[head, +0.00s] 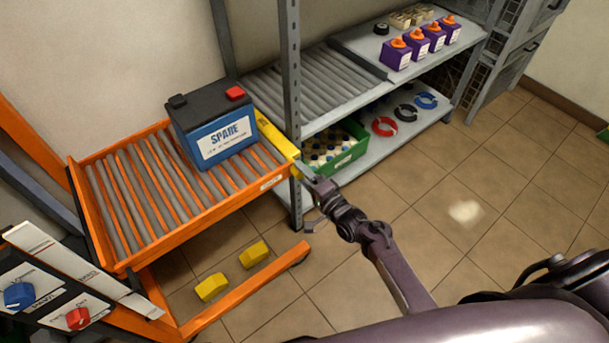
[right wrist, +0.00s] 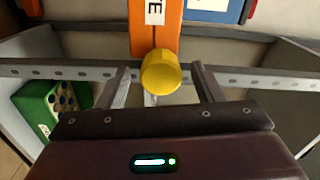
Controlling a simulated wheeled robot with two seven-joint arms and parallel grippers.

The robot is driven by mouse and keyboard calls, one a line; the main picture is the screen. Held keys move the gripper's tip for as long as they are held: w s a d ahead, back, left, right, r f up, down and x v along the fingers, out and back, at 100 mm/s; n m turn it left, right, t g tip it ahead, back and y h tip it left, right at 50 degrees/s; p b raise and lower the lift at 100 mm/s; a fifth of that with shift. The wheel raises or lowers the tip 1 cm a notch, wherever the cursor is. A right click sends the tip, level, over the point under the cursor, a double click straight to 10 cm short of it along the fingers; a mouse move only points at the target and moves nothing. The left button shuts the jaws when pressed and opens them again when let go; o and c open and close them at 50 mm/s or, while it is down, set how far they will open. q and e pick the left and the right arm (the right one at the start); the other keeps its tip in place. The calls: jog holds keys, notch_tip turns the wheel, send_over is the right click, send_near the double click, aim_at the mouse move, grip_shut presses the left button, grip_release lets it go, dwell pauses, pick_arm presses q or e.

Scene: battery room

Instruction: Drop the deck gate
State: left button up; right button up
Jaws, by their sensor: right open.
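The yellow deck gate (head: 275,132) is a bar along the right end of the orange roller deck (head: 200,222), beside the shelf rack. It looks raised above the rollers. A dark blue battery marked SPARE (head: 215,128) stands upright on the rollers close to the gate. My right gripper (head: 300,170) is at the deck's front right corner, by the gate's near end. In the right wrist view its fingers (right wrist: 163,85) are apart, with a round yellow knob (right wrist: 161,73) between and ahead of them. Contact cannot be told. My left gripper is out of view.
A grey shelf post (head: 291,90) stands close to my right gripper. The rack's roller shelf (head: 320,85) lies beyond the gate. A green crate (head: 345,160) sits on the lower shelf. Yellow blocks (head: 212,287) lie below the deck. The tiled floor at right is clear.

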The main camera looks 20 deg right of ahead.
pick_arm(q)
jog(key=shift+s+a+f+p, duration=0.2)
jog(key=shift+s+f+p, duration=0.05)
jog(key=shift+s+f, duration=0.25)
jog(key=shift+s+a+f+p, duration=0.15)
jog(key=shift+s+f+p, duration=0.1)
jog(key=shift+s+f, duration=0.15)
pick_arm(e)
jog(key=v, duration=0.7)
jog(key=shift+s+d, duration=0.15)
jog(key=shift+s, duration=0.2)
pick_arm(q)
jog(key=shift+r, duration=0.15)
